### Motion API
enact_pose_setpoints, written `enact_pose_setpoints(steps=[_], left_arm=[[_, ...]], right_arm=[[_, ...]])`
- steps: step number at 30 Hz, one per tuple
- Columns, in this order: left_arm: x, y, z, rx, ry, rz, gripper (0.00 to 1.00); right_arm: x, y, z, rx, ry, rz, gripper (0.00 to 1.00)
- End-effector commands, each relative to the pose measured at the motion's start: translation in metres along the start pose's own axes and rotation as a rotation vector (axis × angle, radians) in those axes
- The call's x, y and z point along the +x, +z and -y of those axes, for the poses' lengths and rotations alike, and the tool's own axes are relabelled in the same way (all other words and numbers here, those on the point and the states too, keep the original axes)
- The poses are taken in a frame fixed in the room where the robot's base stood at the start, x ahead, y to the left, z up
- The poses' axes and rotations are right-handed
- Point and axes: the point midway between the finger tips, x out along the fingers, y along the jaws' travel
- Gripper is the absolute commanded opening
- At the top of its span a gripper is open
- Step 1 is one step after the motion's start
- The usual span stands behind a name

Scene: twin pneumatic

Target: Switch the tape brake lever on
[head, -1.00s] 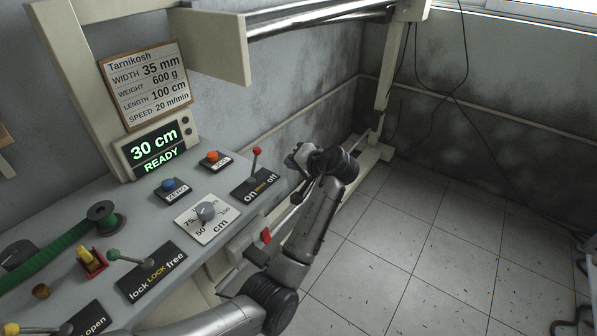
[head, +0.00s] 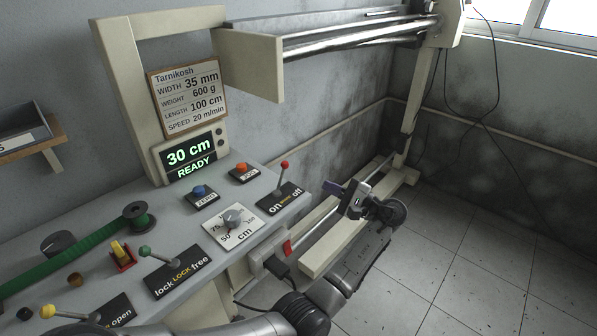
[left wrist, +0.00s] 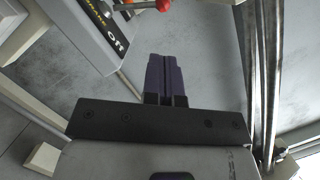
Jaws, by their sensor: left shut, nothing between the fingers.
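The lever with the red knob (head: 284,165) stands on the console beside a black plate (head: 286,199) marked "on" at left and "off" at right; the small yellow word between them is too small to read. The lever tilts a little toward the "off" side. Its red knob also shows at the top edge of the left wrist view (left wrist: 163,5). My left gripper (head: 333,187) is shut and empty, right of the lever and apart from it, beyond the console's right edge. Its purple fingers (left wrist: 166,78) are together in the left wrist view. My right gripper is out of view.
A dial (head: 233,218), a red button (head: 242,168) and a blue button (head: 199,191) lie left of the lever. A green-knobbed lever (head: 145,251) stands nearer. A display (head: 190,158) reads "30 cm READY". Rails (head: 350,40) run above; floor is open at right.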

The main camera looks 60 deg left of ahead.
Motion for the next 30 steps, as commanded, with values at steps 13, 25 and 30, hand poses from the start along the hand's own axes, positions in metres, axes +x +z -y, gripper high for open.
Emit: enact_pose_setpoints(steps=[13,25,30], left_arm=[[0.015,-0.001,-0.002,-0.003,0.001,0.000,0.00],[0.076,-0.001,-0.002,-0.004,0.001,0.001,0.00],[0.092,-0.001,-0.001,-0.002,0.002,0.000,0.00]], right_arm=[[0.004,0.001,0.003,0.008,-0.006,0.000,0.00],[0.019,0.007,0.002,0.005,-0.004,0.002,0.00],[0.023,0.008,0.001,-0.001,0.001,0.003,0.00]])
